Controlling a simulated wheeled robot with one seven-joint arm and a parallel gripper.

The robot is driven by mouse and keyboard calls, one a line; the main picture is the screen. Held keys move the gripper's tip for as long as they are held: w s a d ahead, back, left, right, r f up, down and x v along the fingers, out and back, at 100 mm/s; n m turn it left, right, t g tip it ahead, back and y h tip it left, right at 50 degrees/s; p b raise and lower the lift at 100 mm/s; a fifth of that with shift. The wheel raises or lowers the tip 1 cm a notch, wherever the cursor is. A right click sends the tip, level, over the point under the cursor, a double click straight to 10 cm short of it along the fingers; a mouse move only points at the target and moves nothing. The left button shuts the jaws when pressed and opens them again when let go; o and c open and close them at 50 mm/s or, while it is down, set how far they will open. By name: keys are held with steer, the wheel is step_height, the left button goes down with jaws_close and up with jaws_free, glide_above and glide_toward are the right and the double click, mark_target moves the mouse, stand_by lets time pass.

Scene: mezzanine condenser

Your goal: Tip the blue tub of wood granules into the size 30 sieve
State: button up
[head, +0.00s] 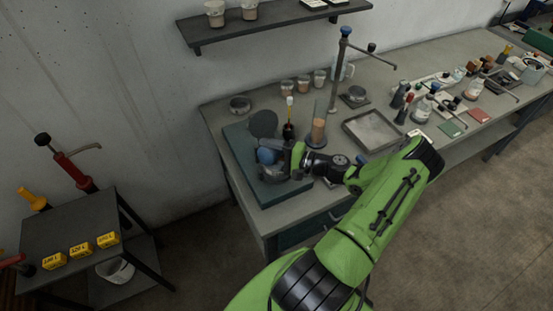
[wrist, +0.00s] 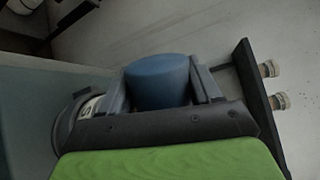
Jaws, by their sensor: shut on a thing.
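My gripper (head: 282,156) is shut on the blue tub (head: 266,156), which it holds over the teal mat (head: 283,190). In the wrist view the tub (wrist: 158,82) sits between the two fingers (wrist: 158,95). The wrist view is rolled well over, with the shelf standing upright in it, so the tub appears tipped. Its mouth and any granules are hidden. A round metal sieve (head: 271,175) is just below the tub. It also shows at the left of the wrist view (wrist: 66,122) with a white label, whose size I cannot read.
A dark round disc (head: 263,123) stands behind the tub on the mat. A wooden-coloured cylinder (head: 318,131), a stand pole (head: 336,75) and a grey tray (head: 372,131) are to the right. Several cups (head: 303,84) line the back. A wall shelf (head: 275,25) hangs above.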

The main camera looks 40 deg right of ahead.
steer(key=shift+d+m, duration=0.1)
steer(key=shift+m, duration=0.2)
steer(key=shift+d+f+m+b, duration=0.25)
steer(key=shift+f+m+b, duration=0.25)
steer(key=shift+m, duration=0.1)
stand_by(0.7)
